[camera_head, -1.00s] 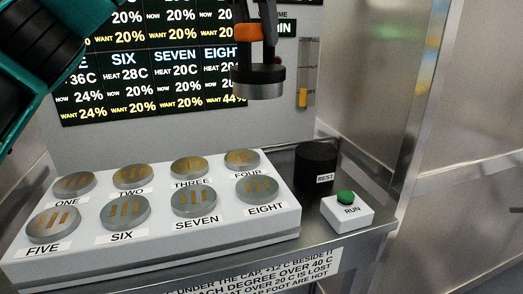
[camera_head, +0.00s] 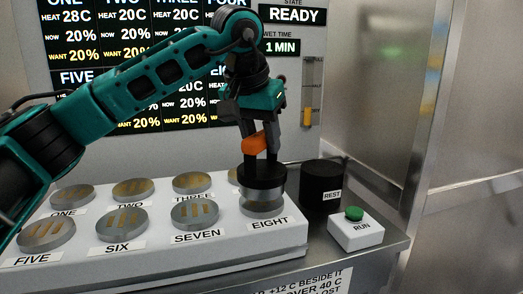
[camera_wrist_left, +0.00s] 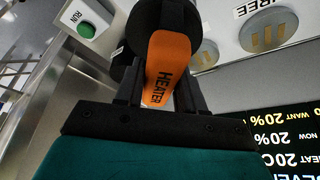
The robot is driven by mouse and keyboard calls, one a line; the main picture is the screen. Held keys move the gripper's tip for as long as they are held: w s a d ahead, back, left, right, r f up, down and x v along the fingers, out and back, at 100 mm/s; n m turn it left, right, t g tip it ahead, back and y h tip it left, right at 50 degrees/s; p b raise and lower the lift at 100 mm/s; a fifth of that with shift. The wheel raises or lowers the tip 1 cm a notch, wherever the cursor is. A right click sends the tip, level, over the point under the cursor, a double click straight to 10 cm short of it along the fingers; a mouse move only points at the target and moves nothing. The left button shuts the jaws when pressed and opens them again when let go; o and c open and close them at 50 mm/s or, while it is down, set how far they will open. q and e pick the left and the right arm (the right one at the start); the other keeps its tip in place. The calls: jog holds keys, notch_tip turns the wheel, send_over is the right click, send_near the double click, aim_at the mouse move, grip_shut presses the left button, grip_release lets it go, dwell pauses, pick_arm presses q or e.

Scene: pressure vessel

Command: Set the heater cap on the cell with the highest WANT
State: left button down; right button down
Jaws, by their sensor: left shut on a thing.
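The heater cap (camera_head: 263,178) has an orange handle, a black top and a grey lower disc. My left gripper (camera_head: 262,142) is shut on the handle from above. The cap is upright directly over cell EIGHT (camera_head: 263,209), at the front right of the white block, and hides most of it. I cannot tell whether it touches the cell or hovers just above. The wrist view shows the orange handle (camera_wrist_left: 168,65), marked HEATER, between my fingers. The display (camera_head: 110,60) shows several WANT values of 20%; my arm covers other parts, including EIGHT's. My right gripper is not in view.
The white block (camera_head: 180,250) carries the other grey cells, with cell SEVEN (camera_head: 195,213) left of the cap and FOUR mostly hidden behind. A black REST stand (camera_head: 321,187) and a green RUN button (camera_head: 354,213) are on the right. The state panel (camera_head: 292,15) reads READY.

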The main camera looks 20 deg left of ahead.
pick_arm(q)
jog(key=shift+f, duration=0.95)
jog(key=shift+f, duration=0.15)
jog(key=c, duration=0.7)
grip_release()
